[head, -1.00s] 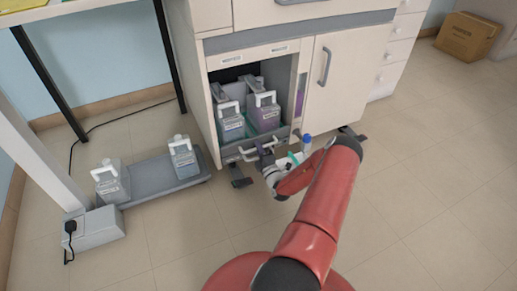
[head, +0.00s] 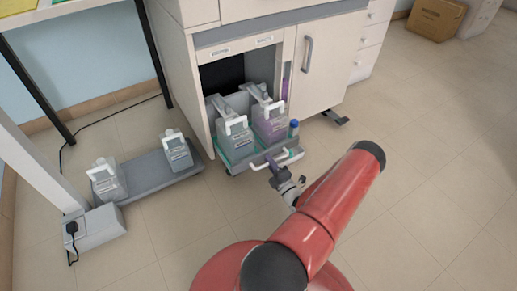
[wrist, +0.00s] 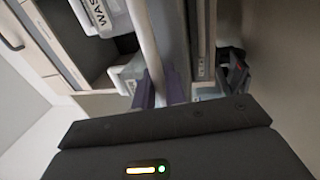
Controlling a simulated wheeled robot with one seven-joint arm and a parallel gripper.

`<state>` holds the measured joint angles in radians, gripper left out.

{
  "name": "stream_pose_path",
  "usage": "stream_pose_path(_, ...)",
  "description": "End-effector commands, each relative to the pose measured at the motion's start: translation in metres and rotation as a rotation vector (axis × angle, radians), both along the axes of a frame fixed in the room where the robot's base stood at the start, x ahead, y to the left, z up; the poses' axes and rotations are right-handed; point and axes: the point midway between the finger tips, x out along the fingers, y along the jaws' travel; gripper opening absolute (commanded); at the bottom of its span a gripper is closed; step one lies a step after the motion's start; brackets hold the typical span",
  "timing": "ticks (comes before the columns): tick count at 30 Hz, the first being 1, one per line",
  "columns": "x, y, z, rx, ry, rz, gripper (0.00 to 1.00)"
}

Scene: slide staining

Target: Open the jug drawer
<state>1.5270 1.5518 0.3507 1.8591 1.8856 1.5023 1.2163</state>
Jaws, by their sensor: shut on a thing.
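The jug drawer (head: 240,164) is a low grey tray with a greenish rim, pulled out from the open bay of the white cabinet. A jug with a partly readable label (wrist: 100,18) shows at the top left there.
A blue-capped bottle (head: 294,128) stands at the drawer's right front. A low grey platform (head: 150,172) with two jugs lies on the floor to the left. The cabinet's right door (head: 325,60) is closed.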

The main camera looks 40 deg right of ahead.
Motion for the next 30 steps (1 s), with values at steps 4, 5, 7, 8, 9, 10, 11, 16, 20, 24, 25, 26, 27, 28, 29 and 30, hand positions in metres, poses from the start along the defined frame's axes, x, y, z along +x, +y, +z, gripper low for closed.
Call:
stream_pose_path(4,-0.04,0.01,0.001,0.005,0.002,0.0,0.0)
stream_pose_path(5,-0.047,0.012,0.0,0.005,0.002,0.0,0.0)
stream_pose_path(7,-0.062,0.015,0.0,0.003,0.001,-0.001,0.0)
stream_pose_path(8,-0.068,0.017,0.0,0.003,0.002,0.0,0.0)
stream_pose_path(9,-0.075,0.019,0.0,0.004,0.002,0.001,0.0)
stream_pose_path(10,-0.08,0.02,0.0,0.003,0.001,0.002,0.0)
stream_pose_path(11,-0.085,0.022,0.0,0.002,0.001,0.001,0.0)
stream_pose_path(16,-0.107,0.027,-0.001,0.002,0.002,0.002,0.0)
stream_pose_path(20,-0.116,0.029,0.0,0.001,0.001,0.004,0.0)
stream_pose_path(24,-0.12,0.03,-0.001,0.001,0.001,0.004,0.0)
stream_pose_path(25,-0.12,0.03,-0.001,0.0,0.001,0.004,0.0)
stream_pose_path(26,-0.12,0.03,-0.001,0.0,0.001,0.004,0.0)
stream_pose_path(27,-0.12,0.03,-0.001,0.0,0.001,0.004,0.0)
stream_pose_path(28,-0.12,0.03,-0.001,0.0,0.001,0.004,0.0)
stream_pose_path(29,-0.12,0.03,-0.001,0.0,0.001,0.004,0.0)
stream_pose_path(30,-0.12,0.03,-0.001,0.0,0.001,0.004,0.0)
